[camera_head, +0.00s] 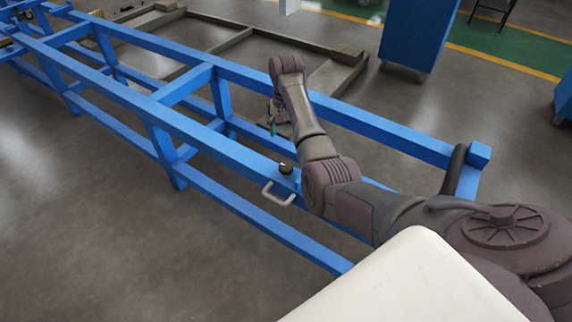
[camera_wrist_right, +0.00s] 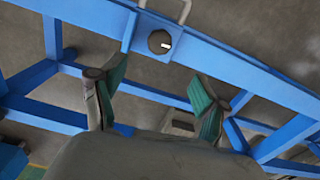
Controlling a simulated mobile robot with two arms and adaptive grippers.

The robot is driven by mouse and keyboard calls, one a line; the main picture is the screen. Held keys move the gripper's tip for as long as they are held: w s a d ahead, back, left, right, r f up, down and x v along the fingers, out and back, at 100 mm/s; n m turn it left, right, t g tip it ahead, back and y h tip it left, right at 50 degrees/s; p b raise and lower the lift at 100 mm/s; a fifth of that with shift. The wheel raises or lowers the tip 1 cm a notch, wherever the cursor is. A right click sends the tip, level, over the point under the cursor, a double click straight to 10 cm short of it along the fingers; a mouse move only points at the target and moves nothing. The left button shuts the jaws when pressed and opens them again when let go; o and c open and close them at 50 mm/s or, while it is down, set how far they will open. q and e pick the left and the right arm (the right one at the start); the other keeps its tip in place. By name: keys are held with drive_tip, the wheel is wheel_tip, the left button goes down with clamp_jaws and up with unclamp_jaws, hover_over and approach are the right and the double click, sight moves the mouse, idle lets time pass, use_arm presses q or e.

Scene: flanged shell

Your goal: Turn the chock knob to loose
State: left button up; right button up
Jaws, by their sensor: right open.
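The chock knob (camera_head: 285,168) is a small dark round knob on the top of the near blue rail, just behind a light grey handle (camera_head: 279,194). In the right wrist view the knob (camera_wrist_right: 159,41) shows from above, with a short white mark on its right side. My right gripper (camera_head: 273,128) hangs beyond the near rail, partly hidden by my arm. In the wrist view its two green-padded fingers (camera_wrist_right: 159,85) are spread apart with nothing between them, and the knob lies clear of them, above the gap. My left gripper is out of view.
The blue frame (camera_head: 165,112) has long parallel rails with cross bars and legs around my right arm. A grey structure (camera_head: 335,78) lies on the floor behind it. A blue cabinet (camera_head: 418,32) stands farther back. The floor at the left front is clear.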

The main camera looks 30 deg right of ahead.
sight(286, 165)
wheel_tip(286, 165, down, 13)
drive_tip(key=shift+f+b, duration=0.15)
drive_tip(key=shift+b, duration=0.7)
drive_tip(key=c, duration=1.2)
drive_tip(key=shift+o, duration=0.2)
